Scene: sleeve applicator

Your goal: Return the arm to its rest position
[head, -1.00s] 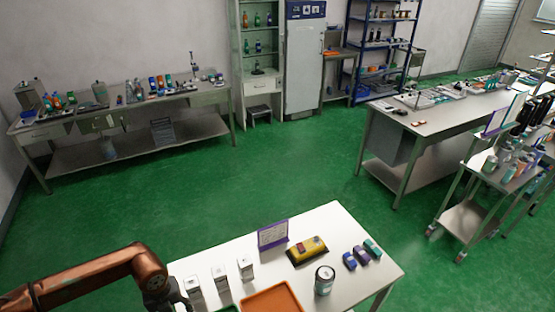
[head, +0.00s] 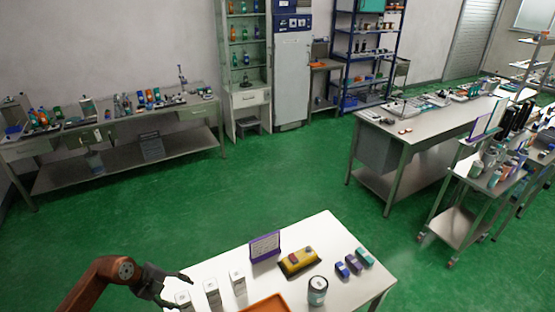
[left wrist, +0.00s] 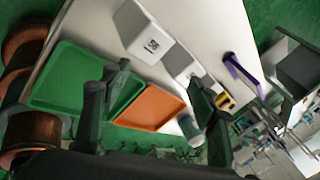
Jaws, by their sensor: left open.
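My left arm comes in from the lower left in the head view. Its gripper (head: 172,289) is open and empty, beside the white boxes at the table's left edge. In the left wrist view the two dark fingers (left wrist: 150,115) stand wide apart with nothing between them but the trays beyond. A white box (left wrist: 147,40) with printed marks shows large beyond the fingers. My right gripper is in neither view.
The white table (head: 325,235) holds several white boxes (head: 212,291), a purple-framed sign (head: 265,246), a yellow item (head: 299,262), a can (head: 317,290) and small coloured items (head: 354,264). An orange tray (head: 266,305) is at the front; a green tray (left wrist: 80,82) lies beside it.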

